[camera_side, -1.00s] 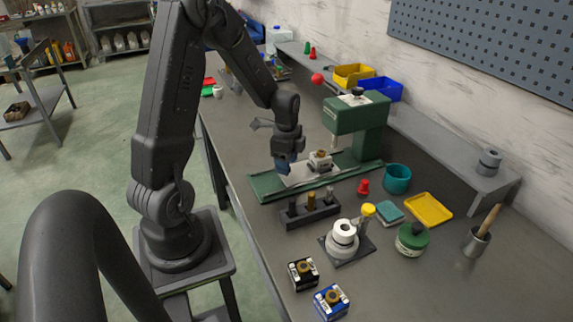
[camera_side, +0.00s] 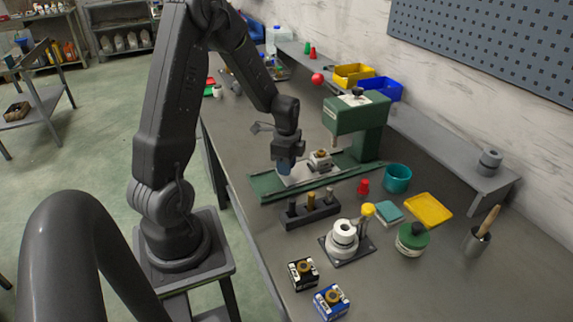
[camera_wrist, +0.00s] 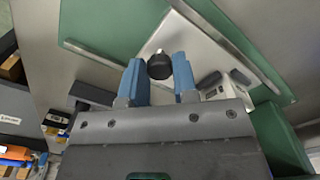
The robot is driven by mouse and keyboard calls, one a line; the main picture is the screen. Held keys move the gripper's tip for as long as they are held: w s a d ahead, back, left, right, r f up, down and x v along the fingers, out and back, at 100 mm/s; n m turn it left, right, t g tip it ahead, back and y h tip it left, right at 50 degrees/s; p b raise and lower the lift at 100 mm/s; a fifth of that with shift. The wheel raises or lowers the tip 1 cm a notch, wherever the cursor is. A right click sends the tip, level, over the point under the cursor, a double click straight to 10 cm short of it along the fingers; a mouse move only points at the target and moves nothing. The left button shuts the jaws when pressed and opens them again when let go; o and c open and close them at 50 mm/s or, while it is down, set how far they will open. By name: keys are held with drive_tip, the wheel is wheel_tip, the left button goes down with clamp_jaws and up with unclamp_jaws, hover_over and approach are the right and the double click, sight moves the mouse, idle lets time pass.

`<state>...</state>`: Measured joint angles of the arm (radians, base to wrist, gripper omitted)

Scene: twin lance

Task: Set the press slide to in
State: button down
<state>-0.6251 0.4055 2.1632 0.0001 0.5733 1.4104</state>
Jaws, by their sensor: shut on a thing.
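The green press (camera_side: 358,117) stands on the bench with a long green base (camera_side: 265,187). Its slide, a pale grey plate (camera_side: 300,178), lies on the base between rails and carries a small light block with a brass-coloured top (camera_side: 320,158). The block sits left of the press head, not directly under it. My gripper (camera_side: 284,170) is at the slide's left end. In the wrist view my gripper (camera_wrist: 160,82) has its blue fingers on both sides of a black round knob (camera_wrist: 159,65) and is shut on it. The plate (camera_wrist: 192,50) runs up beyond the knob.
A dark rack with several pegs (camera_side: 310,212) stands in front of the base. A red piece (camera_side: 363,187), a teal cup (camera_side: 397,178) and a white round fixture (camera_side: 342,236) are to the right. Two small boxes, black (camera_side: 303,274) and blue (camera_side: 331,302), lie near the front edge.

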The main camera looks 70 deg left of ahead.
sight(301, 171)
drive_tip(key=shift+w+r, duration=0.1)
drive_tip(key=shift+w, duration=2.2)
drive_tip(key=c, duration=0.9)
unclamp_jaws()
wheel_tip(301, 171, up, 14)
drive_tip(key=shift+f, duration=0.15)
drive_tip(key=shift+d, duration=0.1)
